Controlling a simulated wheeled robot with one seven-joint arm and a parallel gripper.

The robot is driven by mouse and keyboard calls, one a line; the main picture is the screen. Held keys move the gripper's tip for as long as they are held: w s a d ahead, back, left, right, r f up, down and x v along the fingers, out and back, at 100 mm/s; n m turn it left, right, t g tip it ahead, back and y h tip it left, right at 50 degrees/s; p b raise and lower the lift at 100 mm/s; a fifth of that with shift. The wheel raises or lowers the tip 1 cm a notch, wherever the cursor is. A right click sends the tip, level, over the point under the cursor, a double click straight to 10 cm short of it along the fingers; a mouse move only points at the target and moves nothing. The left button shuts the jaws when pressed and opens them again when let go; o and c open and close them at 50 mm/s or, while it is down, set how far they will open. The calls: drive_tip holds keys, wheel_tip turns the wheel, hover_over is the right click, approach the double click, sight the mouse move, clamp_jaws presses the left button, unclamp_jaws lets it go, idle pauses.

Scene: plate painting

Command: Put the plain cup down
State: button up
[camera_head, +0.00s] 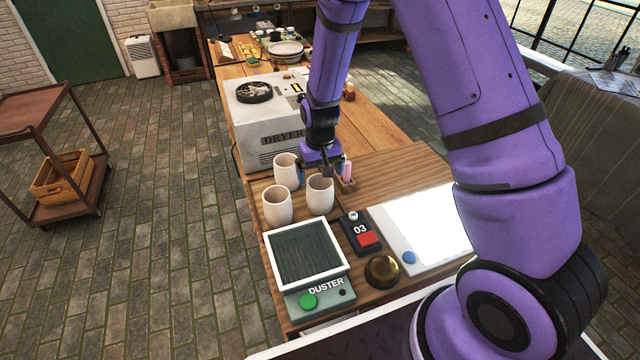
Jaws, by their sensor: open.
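Three plain, off-white cups stand upright close together on the wooden bench. One cup (277,206) is at the front left, one cup (320,195) is at the right, and one cup (286,170) is at the back. My gripper (326,173) is open and points down just behind the right cup and right of the back cup. Its fingertips are partly hidden, and I cannot tell whether they touch a cup. Which cup the task means is not clear from the view.
A white dryer (262,122) stands behind the cups. In front are the duster (305,252), a counter box marked 03 (360,232), a brass dome (382,270) and a bright white panel (425,225). A small pink-topped item (347,170) is right of my gripper.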

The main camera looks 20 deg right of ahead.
drive_tip(key=shift+r, duration=2.75)
drive_tip(key=s+d+r+t, duration=0.15)
drive_tip(key=s+r, duration=0.35)
drive_tip(key=r, duration=0.6)
drive_tip(key=s+d+r+t, duration=0.15)
drive_tip(key=s+r, duration=0.35)
drive_tip(key=r, duration=0.5)
drive_tip(key=s+d+r, duration=0.1)
drive_tip(key=s+r, duration=0.2)
drive_tip(key=s, duration=0.3)
drive_tip(key=s+d+r+t, duration=0.1)
drive_tip(key=s+r, duration=0.2)
drive_tip(key=s, duration=0.4)
drive_tip(key=s+d+r+t, duration=0.1)
drive_tip(key=s+d+r, duration=0.1)
drive_tip(key=s+r, duration=0.2)
drive_tip(key=shift+s, duration=1.2)
drive_tip(key=shift+r, duration=0.1)
drive_tip(key=shift+c, duration=0.2)
